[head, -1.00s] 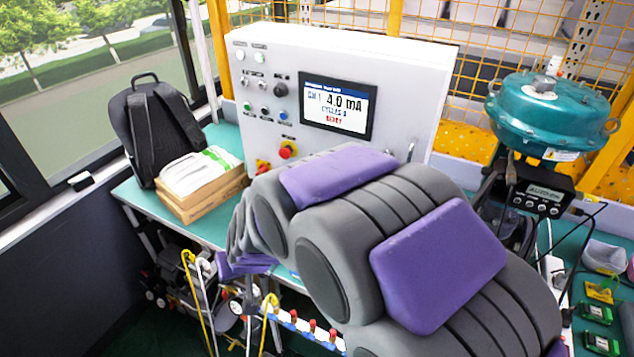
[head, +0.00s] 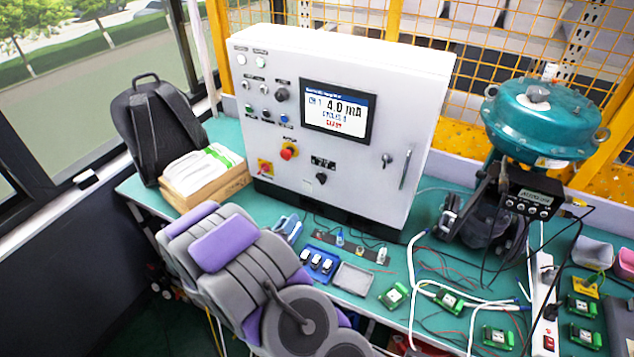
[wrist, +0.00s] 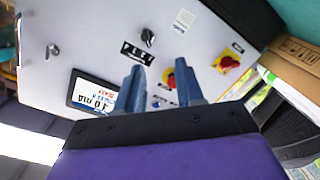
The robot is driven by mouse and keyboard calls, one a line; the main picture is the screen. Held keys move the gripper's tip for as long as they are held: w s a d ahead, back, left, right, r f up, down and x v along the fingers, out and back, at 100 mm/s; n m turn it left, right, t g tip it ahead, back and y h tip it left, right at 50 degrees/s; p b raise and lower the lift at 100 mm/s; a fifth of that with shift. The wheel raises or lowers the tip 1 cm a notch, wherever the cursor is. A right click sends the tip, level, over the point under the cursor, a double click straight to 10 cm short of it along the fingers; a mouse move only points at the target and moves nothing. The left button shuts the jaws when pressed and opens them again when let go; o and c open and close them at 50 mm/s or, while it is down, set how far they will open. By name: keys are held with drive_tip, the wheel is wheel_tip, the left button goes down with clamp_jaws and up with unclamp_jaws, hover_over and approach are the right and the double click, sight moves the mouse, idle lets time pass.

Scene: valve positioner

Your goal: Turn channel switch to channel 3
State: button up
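The channel switch is a small black knob (head: 321,178) on the lower front of the white control cabinet (head: 350,165), under a black label strip. In the wrist view the picture is turned over, and the knob (wrist: 148,37) shows beyond my fingertips beside the strip. Its pointer direction is too small to tell. The cabinet's display (head: 336,110) reads CH 1 and 4.0 mA. My gripper (wrist: 160,66) is open and empty, its two blue-grey fingers spread towards the panel and apart from the knob. In the head view my arm reaches in low at the left.
A red emergency button (head: 288,152) and a yellow-red rotary switch (head: 265,167) sit left of the knob. A cabinet handle (head: 405,168) is at right. A cardboard box (head: 205,190) and backpack (head: 155,125) stand left. Switches, a tray (head: 352,279) and cables cover the bench.

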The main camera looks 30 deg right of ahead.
drive_tip(key=s+h, duration=0.1)
drive_tip(key=b, duration=0.2)
approach(321, 178)
drive_tip(key=f+x, duration=0.1)
drive_tip(key=x, duration=0.6)
drive_tip(key=shift+d, duration=0.25)
drive_tip(key=shift+w, duration=0.15)
drive_tip(key=shift+c, duration=0.2)
clamp_jaws()
drive_tip(key=shift+f, duration=0.1)
